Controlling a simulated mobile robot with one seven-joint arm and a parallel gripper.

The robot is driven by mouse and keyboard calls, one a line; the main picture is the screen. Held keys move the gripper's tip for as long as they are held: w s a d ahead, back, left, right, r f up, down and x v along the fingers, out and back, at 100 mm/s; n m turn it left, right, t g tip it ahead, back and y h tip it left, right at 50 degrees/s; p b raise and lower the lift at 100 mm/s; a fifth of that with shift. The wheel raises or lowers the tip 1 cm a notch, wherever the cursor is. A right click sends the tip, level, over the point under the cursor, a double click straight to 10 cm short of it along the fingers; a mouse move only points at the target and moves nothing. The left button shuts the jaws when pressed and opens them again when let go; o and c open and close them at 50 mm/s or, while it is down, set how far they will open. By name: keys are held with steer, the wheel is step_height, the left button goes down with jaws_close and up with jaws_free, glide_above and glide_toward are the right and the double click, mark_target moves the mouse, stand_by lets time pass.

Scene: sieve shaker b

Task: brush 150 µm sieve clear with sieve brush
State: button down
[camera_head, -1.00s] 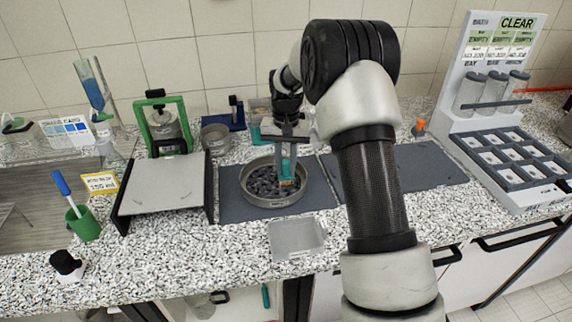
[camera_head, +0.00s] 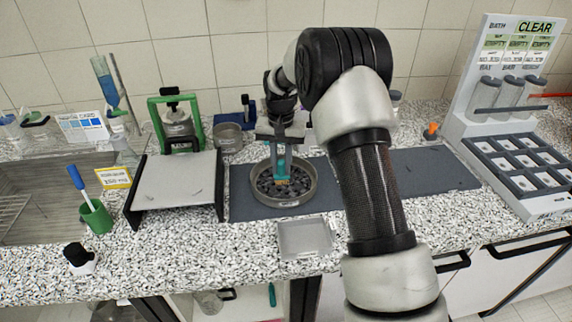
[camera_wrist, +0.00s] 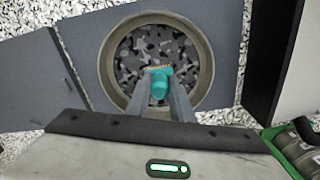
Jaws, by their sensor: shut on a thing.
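The sieve (camera_head: 284,204) is a round metal pan with dark, mottled grey pieces over its mesh. It stands on a dark mat in the head view and shows from above in the wrist view (camera_wrist: 104,62). My gripper (camera_head: 282,165) is over the sieve and shut on the teal sieve brush (camera_wrist: 160,84). The brush's tan bristle end (camera_head: 281,182) is down inside the sieve, close to the dark pieces. Whether the bristles touch the mesh cannot be told. My fingers hide part of the brush handle, and the sieve's size marking cannot be read.
A clear shallow tray (camera_head: 305,238) lies in front of the sieve. A flat grey platform (camera_head: 178,186) is at its left, with a green-framed device (camera_head: 180,124) behind. A green cup (camera_head: 96,217) stands further left. A rack with jars (camera_head: 500,94) is at right. The mat's right part is clear.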

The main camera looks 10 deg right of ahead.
steer(key=shift+w+a+f, duration=0.1)
steer(key=shift+w+a, duration=0.1)
steer(key=shift+a, duration=0.6)
steer(key=shift+w+a, duration=0.15)
steer(key=shift+a, duration=0.6)
glide_above(296, 184)
steer(key=shift+w, duration=0.1)
steer(key=shift+w+a+p, duration=0.15)
steer(key=shift+w+a, duration=0.1)
steer(key=shift+a, duration=1)
steer(key=shift+w+a+p, duration=0.2)
steer(key=shift+w+a, duration=0.1)
steer(key=shift+a, duration=0.9)
steer(key=shift+w+a+p, duration=0.15)
steer(key=shift+w+a, duration=0.1)
steer(key=shift+a, duration=1)
steer(key=shift+s+d+b, duration=0.1)
steer(key=shift+s+d, duration=0.15)
steer(key=shift+d, duration=1)
steer(key=shift+s+d+b, duration=0.1)
steer(key=shift+s+d, duration=0.2)
steer(key=shift+d, duration=1)
steer(key=shift+s+d+b, duration=0.1)
steer(key=shift+s+d, duration=0.15)
steer(key=shift+d, duration=1)
